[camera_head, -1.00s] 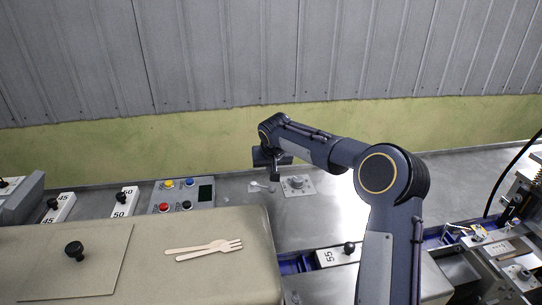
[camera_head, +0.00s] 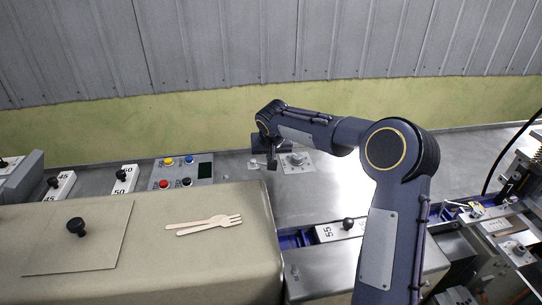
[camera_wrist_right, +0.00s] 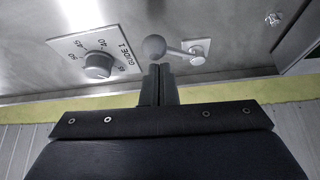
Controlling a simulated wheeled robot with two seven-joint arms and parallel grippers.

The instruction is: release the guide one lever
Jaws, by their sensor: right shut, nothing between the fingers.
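The guide one lever is a grey ball knob (camera_wrist_right: 154,47) on a short rod from a small square plate (camera_wrist_right: 197,50) in the right wrist view. In the head view the lever (camera_head: 254,163) shows small, just left of my right gripper. My right gripper (camera_wrist_right: 160,68) is shut and empty, its fingertips pointing at the ball and right beside it. Whether they touch it I cannot tell. In the head view the right gripper (camera_head: 271,166) is over the metal top between lever and dial. My left gripper is not in view.
A dial (camera_wrist_right: 98,65) marked GUIDE 1 is beside the lever. A control box (camera_head: 182,170) with coloured buttons stands to the left. A beige cover (camera_head: 130,270) with a wooden fork (camera_head: 204,224) is in front. A corrugated wall (camera_head: 270,50) rises behind.

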